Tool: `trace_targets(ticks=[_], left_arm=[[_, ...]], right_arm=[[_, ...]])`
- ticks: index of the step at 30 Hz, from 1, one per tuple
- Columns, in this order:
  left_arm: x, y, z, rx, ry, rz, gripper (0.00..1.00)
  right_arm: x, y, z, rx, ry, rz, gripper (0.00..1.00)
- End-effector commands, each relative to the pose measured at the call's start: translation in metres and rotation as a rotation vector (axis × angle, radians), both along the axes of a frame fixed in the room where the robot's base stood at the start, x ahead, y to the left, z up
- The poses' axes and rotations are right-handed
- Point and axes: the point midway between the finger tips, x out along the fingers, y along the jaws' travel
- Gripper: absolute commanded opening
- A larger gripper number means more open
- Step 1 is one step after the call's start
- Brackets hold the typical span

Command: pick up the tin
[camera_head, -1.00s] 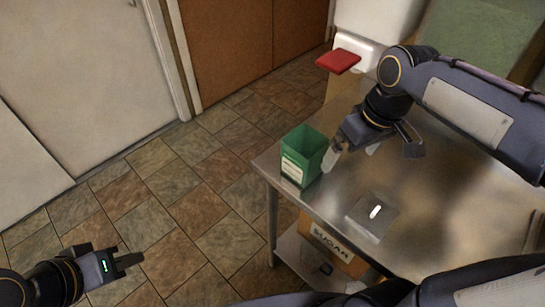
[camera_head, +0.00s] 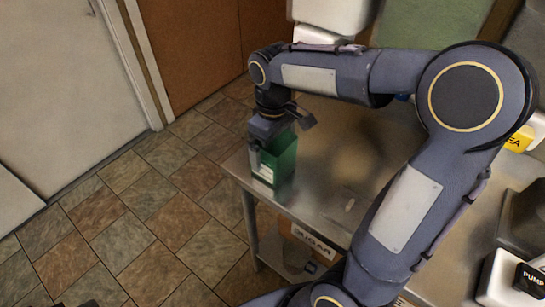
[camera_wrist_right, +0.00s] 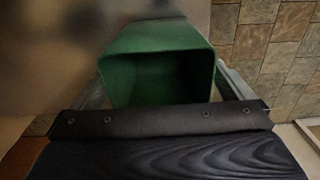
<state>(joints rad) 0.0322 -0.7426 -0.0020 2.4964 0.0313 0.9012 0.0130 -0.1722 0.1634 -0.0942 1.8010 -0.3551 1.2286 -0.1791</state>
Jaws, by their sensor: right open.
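The tin is an open-topped green square container (camera_head: 284,160) with a pale label, standing upright near the left edge of the metal table. My right gripper (camera_head: 268,150) is over it, with one finger in front of its left side. In the right wrist view, the tin's open mouth (camera_wrist_right: 160,65) lies between the two spread fingers of the right gripper (camera_wrist_right: 163,85). I cannot tell whether the fingers touch it. A dark sliver at the bottom left of the head view seems to be part of my left arm; its jaws are not shown.
The metal table (camera_head: 320,165) is mostly clear behind the tin, with a small pale object (camera_head: 350,204) on it. A box marked SUGAR (camera_head: 313,240) is below. Containers (camera_head: 522,275) stand at the right. Tiled floor (camera_head: 150,215) lies left of the table.

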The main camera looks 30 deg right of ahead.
Motion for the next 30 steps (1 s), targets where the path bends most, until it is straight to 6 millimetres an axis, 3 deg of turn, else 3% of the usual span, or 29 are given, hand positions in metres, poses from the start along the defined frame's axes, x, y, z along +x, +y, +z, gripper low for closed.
trace_targets(ticks=[5, 13, 24, 30], left_arm=[[0.000, 0.000, -0.002, 0.000, 0.000, 0.000, 0.29], [0.000, 0.000, -0.002, 0.000, 0.000, 0.000, 0.29], [0.000, 0.000, -0.002, 0.000, 0.000, 0.000, 0.29], [0.000, 0.000, -0.001, 0.000, 0.000, 0.000, 0.29]], right_arm=[[-0.001, 0.000, -0.022, 0.000, 0.002, 0.000, 1.00], [0.000, 0.000, -0.024, 0.000, -0.001, -0.001, 1.00], [0.000, 0.000, -0.023, 0.000, -0.001, 0.000, 0.52], [0.000, 0.000, -0.023, 0.001, -0.002, 0.000, 0.52]])
